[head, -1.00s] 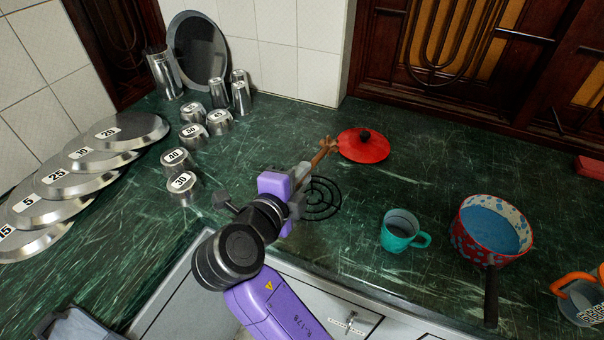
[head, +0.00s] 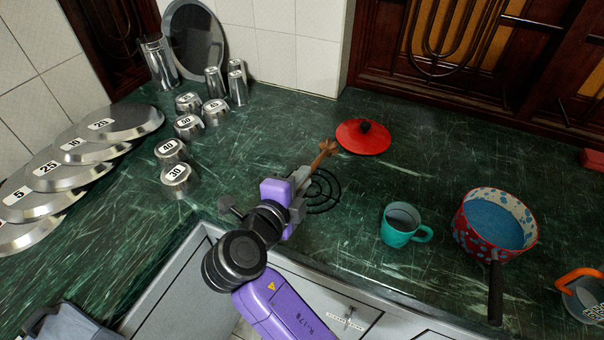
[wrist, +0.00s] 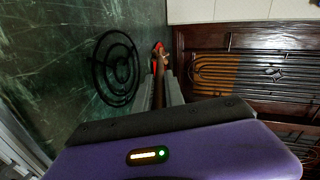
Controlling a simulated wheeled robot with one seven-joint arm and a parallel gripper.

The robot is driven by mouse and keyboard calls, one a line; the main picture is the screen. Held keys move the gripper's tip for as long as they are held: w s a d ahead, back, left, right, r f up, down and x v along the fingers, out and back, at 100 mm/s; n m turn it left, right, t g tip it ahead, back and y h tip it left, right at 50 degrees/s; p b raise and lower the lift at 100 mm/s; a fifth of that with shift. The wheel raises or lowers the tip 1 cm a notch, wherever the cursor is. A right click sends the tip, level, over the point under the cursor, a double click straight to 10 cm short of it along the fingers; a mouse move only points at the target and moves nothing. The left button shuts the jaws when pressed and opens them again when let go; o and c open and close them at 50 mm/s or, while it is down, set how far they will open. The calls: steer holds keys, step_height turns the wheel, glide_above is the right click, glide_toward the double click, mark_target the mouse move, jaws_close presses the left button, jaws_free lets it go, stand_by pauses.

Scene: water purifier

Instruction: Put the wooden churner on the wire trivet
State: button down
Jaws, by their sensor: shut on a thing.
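The wooden churner (head: 324,153) is a brown stick with a carved head, held in my gripper (head: 303,178). My gripper is shut on it, with the head pointing away toward the red lid. In the wrist view the churner (wrist: 158,62) shows between the two grey fingers. The black wire trivet (head: 329,200), a spiral, lies on the green counter, just right of and partly behind my gripper. The whole spiral of the trivet shows in the wrist view (wrist: 116,68), left of the churner. The churner's lower end is hidden by my gripper.
A red lid (head: 362,137) lies beyond the churner head. A teal mug (head: 399,226) and a red pot (head: 496,222) with its handle toward the front stand right of the trivet. Numbered steel cups (head: 176,178) and plates stand left. The counter between trivet and mug is clear.

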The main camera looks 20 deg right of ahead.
steer(key=shift+f, duration=0.2)
steer(key=c, duration=0.9)
jaws_free()
steer(key=shift+o, duration=0.2)
steer(key=shift+r+p, duration=0.75)
steer(key=shift+r, duration=2.75)
